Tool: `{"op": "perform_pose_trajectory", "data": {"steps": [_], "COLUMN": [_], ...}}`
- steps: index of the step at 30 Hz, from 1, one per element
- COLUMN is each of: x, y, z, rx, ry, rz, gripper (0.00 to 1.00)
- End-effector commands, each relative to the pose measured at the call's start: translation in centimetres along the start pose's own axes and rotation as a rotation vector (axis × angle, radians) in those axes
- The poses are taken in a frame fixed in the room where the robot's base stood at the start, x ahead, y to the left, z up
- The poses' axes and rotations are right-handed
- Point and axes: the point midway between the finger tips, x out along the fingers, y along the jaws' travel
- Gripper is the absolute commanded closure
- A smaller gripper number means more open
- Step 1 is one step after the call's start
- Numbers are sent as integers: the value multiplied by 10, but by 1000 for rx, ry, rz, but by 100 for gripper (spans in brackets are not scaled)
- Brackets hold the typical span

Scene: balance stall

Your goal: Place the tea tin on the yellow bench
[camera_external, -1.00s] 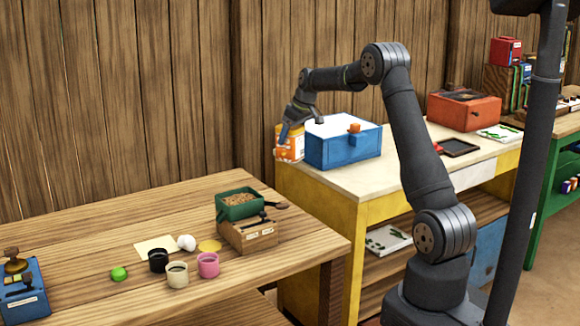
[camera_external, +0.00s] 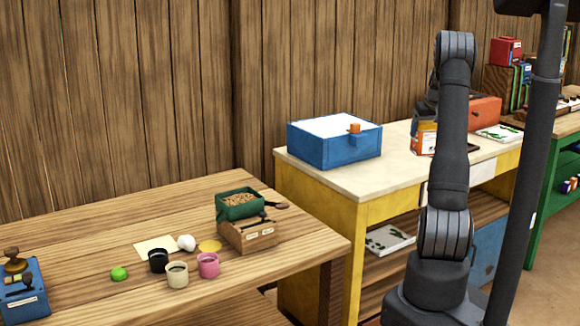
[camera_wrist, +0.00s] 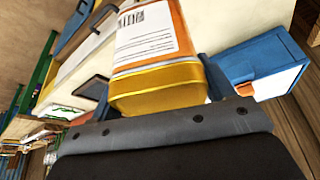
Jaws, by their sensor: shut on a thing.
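The tea tin is orange with a white label and a gold end; it fills the upper middle of the wrist view (camera_wrist: 158,45). My gripper (camera_external: 425,112) is shut on it. In the external view the tea tin (camera_external: 421,141) shows partly behind my arm, over the right part of the yellow bench (camera_external: 375,178). The bench has a pale top and yellow frame. I cannot tell whether the tin touches the bench top.
A blue box (camera_external: 335,148) with a white top and orange latch stands at the bench's left end. A red box (camera_external: 484,112), a dark tray (camera_external: 473,149) and a leaf-patterned card (camera_external: 499,133) lie towards its right. Bare bench top lies between.

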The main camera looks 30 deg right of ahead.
Motion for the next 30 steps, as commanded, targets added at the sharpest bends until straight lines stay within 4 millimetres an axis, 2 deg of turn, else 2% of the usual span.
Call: {"op": "perform_pose_trajectory", "data": {"steps": [2, 5, 15, 19, 26, 30], "x": [0, 8, 71, 87, 99, 118], "y": [6, 0, -55, -68, -74, -74], "z": [3, 0, -32, -41, -42, -34], "rx": [13, 15, 12, 14, 17, 16], "ry": [1, -1, -2, 0, 0, -3], "rz": [5, 6, 5, 6, 7, 6], "gripper": [55, 55, 55, 55, 55, 55]}}
